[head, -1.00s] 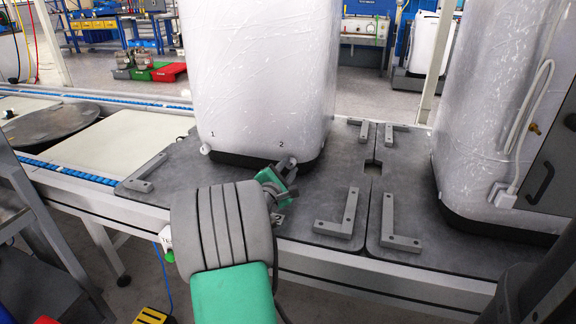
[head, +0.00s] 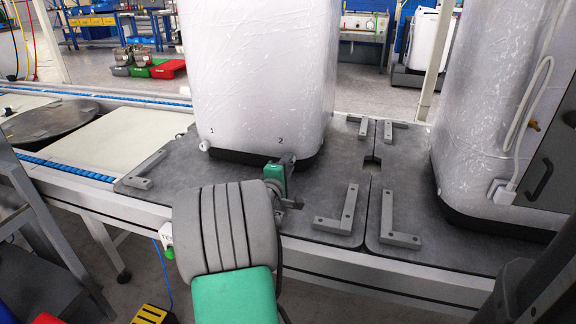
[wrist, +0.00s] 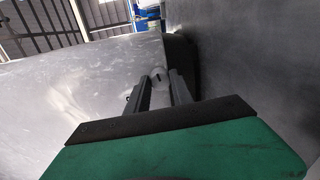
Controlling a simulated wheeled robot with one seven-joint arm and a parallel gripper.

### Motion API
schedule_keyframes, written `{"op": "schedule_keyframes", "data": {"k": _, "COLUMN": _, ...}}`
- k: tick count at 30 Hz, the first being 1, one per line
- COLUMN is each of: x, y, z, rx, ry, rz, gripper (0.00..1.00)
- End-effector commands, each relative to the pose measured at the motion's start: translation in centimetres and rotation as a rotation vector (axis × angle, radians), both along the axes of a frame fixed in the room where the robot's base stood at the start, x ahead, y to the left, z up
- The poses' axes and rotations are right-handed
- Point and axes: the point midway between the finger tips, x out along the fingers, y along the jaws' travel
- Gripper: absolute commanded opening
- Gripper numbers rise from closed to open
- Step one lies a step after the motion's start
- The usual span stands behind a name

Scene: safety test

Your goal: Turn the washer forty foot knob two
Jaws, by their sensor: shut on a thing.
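The white plastic-wrapped washer (head: 262,75) stands upright on a grey platform, with the numbers 1 and 2 printed low on its front. Under number 1 is a small white foot knob (head: 205,146). Knob two is under number 2 and is hidden behind my gripper in the head view. In the wrist view, white knob two (wrist: 158,74) sits between the fingertips at the washer's dark base. My gripper (head: 287,158) is shut on it; the gripper also shows in the wrist view (wrist: 159,84), its fingers either side of the knob.
Grey angle brackets (head: 340,212) are fixed on the platform (head: 300,222) right of my gripper. A second wrapped unit (head: 490,100) with a white cable stands at the right. A blue-edged conveyor (head: 110,97) runs behind at the left.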

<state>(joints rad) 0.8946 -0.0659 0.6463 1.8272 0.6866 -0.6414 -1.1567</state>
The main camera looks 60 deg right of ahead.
Motion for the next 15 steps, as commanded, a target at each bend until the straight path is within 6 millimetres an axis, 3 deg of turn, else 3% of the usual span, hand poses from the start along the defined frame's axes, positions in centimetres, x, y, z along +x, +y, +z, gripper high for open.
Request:
{"op": "schedule_keyframes", "data": {"k": 12, "x": 0.05, "y": 0.05, "z": -0.14, "rx": 0.004, "ry": -0.006, "rz": 0.001, "gripper": 0.00}}
{"op": "schedule_keyframes", "data": {"k": 13, "x": 0.05, "y": 0.05, "z": -0.15, "rx": 0.004, "ry": -0.006, "rz": 0.001, "gripper": 0.29}}
{"op": "schedule_keyframes", "data": {"k": 15, "x": 0.03, "y": 0.04, "z": -0.14, "rx": 0.004, "ry": -0.006, "rz": 0.001, "gripper": 0.35}}
